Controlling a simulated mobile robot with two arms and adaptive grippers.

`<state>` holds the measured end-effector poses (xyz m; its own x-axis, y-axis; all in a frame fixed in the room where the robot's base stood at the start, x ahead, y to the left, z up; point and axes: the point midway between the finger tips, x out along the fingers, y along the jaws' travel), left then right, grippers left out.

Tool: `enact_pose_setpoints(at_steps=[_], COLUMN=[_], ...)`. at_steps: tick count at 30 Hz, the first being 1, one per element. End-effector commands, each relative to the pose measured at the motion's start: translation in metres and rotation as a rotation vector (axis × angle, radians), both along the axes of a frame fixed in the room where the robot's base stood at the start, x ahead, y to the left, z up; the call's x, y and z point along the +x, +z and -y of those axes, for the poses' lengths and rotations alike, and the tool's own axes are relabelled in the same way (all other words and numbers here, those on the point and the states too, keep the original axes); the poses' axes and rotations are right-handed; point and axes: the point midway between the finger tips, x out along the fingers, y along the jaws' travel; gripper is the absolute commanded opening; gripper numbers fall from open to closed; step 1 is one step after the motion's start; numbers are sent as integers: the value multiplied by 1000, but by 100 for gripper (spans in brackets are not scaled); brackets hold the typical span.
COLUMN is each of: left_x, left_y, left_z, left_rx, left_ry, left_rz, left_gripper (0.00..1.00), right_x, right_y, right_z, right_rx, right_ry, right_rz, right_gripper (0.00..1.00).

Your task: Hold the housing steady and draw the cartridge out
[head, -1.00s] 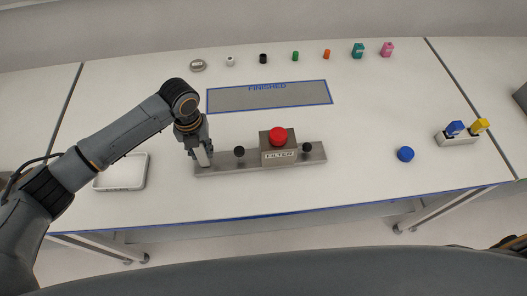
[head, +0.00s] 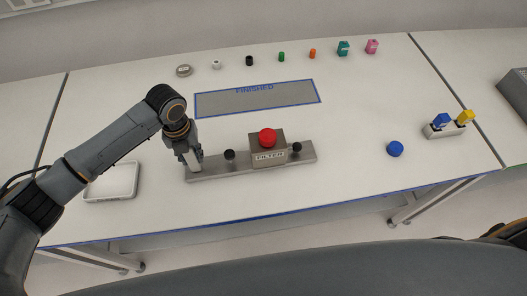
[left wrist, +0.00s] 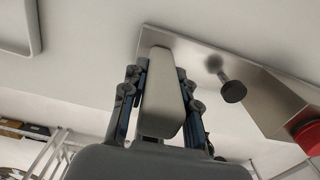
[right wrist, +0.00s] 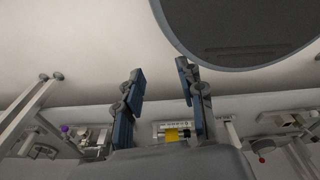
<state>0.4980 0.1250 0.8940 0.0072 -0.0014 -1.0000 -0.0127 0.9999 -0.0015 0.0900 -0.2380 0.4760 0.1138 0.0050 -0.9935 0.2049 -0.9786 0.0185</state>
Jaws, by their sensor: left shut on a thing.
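The housing (head: 281,151) is a grey metal block labelled FILTER on a long flat base plate (head: 218,171). A red round knob (head: 267,137), seemingly the cartridge's top, stands on the block; it also shows at the right edge of the left wrist view (left wrist: 309,134). My left gripper (head: 196,165) is at the plate's left end, shut on a pale upright grip block (left wrist: 161,100) there. The cartridge's body is hidden inside the housing. My right gripper (right wrist: 162,72) shows in the right wrist view, open and empty, away from the housing.
Black knobs (head: 230,155) flank the block on the plate. A white tray (head: 112,196) lies at left, a blue-edged FINISHED mat (head: 258,99) behind. A blue cap (head: 395,149) and a holder (head: 441,132) with blue and yellow pieces stand right. Several small items line the back.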

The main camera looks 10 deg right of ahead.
Motion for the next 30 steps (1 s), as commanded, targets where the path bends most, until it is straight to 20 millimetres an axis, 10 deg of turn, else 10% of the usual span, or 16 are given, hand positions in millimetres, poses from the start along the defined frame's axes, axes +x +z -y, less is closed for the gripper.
enact_pose_setpoints(at_steps=[7,15,30], left_x=[-5,-5,-6], left_y=[-8,-8,-8], left_z=[-6,-6,-6], left_rx=[17,17,18], left_ry=[4,5,5], left_rz=[-17,-18,-19], left_gripper=[0,0,0], right_x=[89,191,168], right_y=[44,191,370], right_z=[65,74,1], right_rx=[33,459,1195], right_ry=[-83,-45,222], right_rz=[362,829,759], right_gripper=[38,38,38])
